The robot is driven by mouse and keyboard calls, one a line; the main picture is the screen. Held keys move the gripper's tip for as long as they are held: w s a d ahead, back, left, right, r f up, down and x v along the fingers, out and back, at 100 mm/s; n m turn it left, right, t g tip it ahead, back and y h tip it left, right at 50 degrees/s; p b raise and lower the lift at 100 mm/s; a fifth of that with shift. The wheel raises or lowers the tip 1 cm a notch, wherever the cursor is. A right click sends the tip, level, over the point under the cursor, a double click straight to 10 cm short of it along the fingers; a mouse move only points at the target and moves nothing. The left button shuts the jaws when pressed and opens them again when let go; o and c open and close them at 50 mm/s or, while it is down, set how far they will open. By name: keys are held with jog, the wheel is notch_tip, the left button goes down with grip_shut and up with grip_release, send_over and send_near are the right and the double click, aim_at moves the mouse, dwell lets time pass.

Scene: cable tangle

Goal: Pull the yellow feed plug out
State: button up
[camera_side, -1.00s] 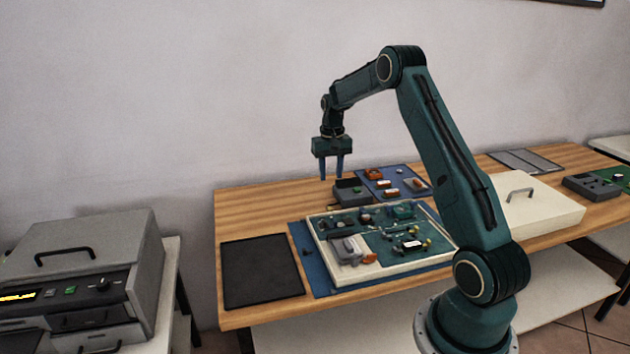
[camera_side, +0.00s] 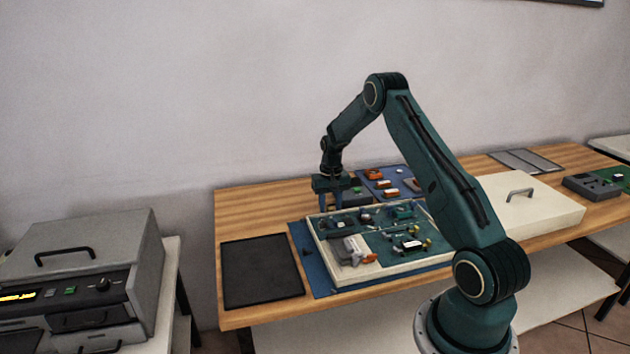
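My gripper (camera_side: 331,203) points straight down, low over the back left part of the open cream case (camera_side: 318,256). Its two fingers stand apart, and nothing shows between them. The case holds a green board (camera_side: 385,243) with several small parts and cables. A small yellowish part (camera_side: 427,243) sits near the right side of the board. I cannot tell whether it is the yellow feed plug. A grey block (camera_side: 350,250) with orange parts beside it lies at the front left of the case.
A blue mat (camera_side: 300,262) lies under the case. A black mat (camera_side: 260,272) lies to the left. A blue tray (camera_side: 372,178) with orange parts and a grey box stand behind. A cream lid with a handle (camera_side: 545,213) lies at the right.

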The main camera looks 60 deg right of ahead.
grip_shut()
jog(key=shift+w+d, duration=0.65)
grip_release()
dwell(0.4)
